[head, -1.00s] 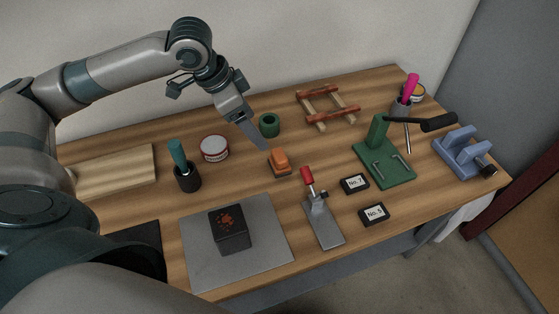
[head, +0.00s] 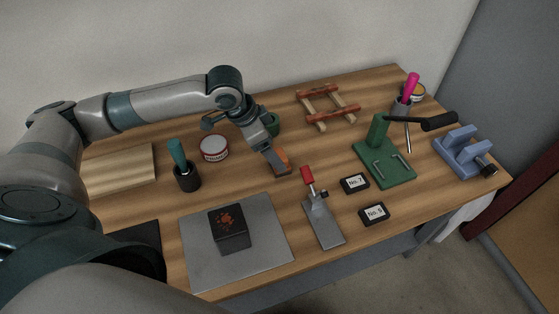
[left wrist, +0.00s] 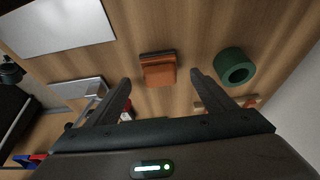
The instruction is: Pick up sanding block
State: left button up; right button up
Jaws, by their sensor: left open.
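The sanding block (head: 283,158) is orange-brown with a dark base and sits on the wooden table. In the head view my left gripper (head: 277,168) is lowered right over it and covers part of it. In the left wrist view the sanding block (left wrist: 158,70) lies ahead of the fingertips, between their lines. The left gripper (left wrist: 160,78) is open, with a finger to each side and nothing held. I cannot tell from these views whether a finger touches the block. My right gripper is not in view.
A green ring (head: 272,124) stands close behind the block. A tin (head: 214,148) and a teal-handled brush in a cup (head: 186,172) stand to the left. A grey plate (head: 270,235) with a dark block lies in front.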

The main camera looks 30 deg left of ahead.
pick_arm(q)
jog(key=shift+x, duration=2.6)
jog(key=shift+w+d, duration=0.1)
jog(key=shift+d, duration=0.05)
jog(key=c, duration=1.2)
